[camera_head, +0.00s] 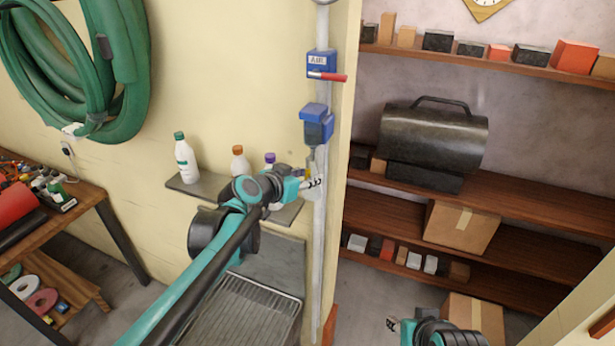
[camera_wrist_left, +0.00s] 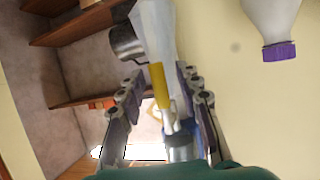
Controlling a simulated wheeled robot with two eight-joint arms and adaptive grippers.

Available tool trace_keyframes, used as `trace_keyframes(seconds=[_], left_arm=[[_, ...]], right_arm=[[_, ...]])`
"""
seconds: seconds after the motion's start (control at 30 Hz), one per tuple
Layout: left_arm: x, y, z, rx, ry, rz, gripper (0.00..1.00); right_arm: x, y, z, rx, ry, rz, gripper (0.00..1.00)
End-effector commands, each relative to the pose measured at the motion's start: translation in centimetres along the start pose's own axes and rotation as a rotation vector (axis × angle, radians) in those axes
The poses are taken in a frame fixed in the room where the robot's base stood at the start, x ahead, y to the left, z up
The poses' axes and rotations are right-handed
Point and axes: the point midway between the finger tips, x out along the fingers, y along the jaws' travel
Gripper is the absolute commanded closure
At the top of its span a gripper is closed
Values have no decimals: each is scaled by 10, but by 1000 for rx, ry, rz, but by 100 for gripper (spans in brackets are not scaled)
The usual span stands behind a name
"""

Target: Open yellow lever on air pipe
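The grey air pipe (camera_head: 320,240) runs upright along the wall's edge. A blue block marked AIR (camera_head: 320,60) with a red lever (camera_head: 327,76) sits high on it, and a blue unit (camera_head: 316,125) sits below. My left gripper (camera_head: 313,183) is at the pipe below this unit and partly hides the yellow lever (camera_head: 308,174). In the left wrist view the yellow lever (camera_wrist_left: 158,85) shows in the gap between the open fingers (camera_wrist_left: 163,98), against the pale pipe (camera_wrist_left: 157,35). I cannot tell whether they touch it. My right gripper (camera_head: 392,324) is low, its fingers barely visible.
A small wall shelf (camera_head: 187,187) holds several bottles just left of the pipe; one purple-capped bottle (camera_wrist_left: 275,35) is near in the wrist view. A green hose (camera_head: 130,70) hangs at upper left. Wooden shelves (camera_head: 540,210) with a dark heater (camera_head: 435,140) stand right.

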Motion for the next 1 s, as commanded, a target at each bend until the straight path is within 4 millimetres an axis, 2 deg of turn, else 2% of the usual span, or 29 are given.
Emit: trace_keyframes(seconds=[0.17, 0.4, 0.6, 0.8, 1.0], left_arm=[[-17, -1, 0, -2, 1, -2, 66], [-68, -1, 1, -1, 0, -4, 66], [-103, 0, 1, -1, 0, -1, 66], [-119, 0, 1, 0, -1, -1, 66], [-120, 0, 1, 1, -1, 0, 66]], right_arm=[[0, 0, 0, 0, 0, 0, 60], [0, 0, 0, 0, 0, 0, 60], [0, 0, 0, 0, 0, 0, 60], [0, 0, 0, 0, 0, 0, 60], [0, 0, 0, 0, 0, 0, 60]])
